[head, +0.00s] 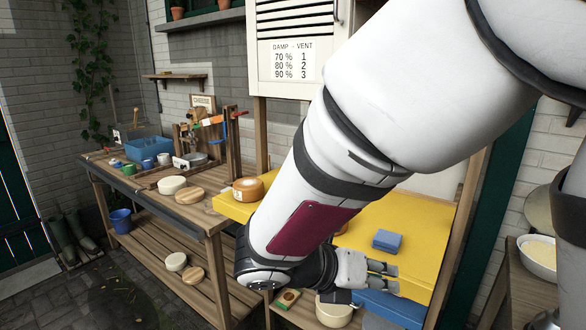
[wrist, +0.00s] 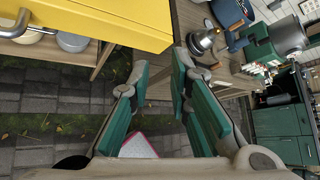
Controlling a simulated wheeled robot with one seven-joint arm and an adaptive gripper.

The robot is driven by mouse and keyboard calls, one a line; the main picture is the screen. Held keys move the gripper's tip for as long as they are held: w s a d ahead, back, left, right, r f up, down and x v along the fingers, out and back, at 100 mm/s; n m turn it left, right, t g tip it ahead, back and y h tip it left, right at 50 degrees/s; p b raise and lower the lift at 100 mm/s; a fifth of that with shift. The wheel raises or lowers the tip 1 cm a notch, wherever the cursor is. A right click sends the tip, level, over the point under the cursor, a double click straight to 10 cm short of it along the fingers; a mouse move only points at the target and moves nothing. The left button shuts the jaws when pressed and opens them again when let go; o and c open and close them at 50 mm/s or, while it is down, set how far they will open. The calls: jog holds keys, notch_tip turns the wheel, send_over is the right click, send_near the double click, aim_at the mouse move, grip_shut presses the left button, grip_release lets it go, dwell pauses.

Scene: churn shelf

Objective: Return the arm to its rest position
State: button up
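My gripper (head: 392,279) is at the end of my white arm, in front of the yellow surface (head: 420,220) in the head view. In the wrist view its two green-padded fingers (wrist: 158,82) stand apart with nothing between them. My arm crosses the middle and right of the head view and hides part of the yellow surface and what lies behind it.
A wooden bench (head: 213,223) at left holds cheeses, blue containers and a rack. A blue block (head: 387,241) lies on the yellow surface near my gripper. A signed louvred cabinet (head: 292,60) hangs above. At right is a white bowl (head: 540,262). Paved floor lies at lower left.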

jog(key=s+d+r+m+y, duration=0.2)
jog(key=s+m+y, duration=0.3)
jog(key=s+m, duration=0.4)
jog(key=s+d+r+m+y, duration=0.2)
jog(key=s+m, duration=0.7)
jog(key=m, duration=1.3)
notch_tip(320, 180, up, 2)
jog(key=y, duration=0.3)
jog(key=shift+d+g+y, duration=0.3)
jog(key=shift+g, duration=0.1)
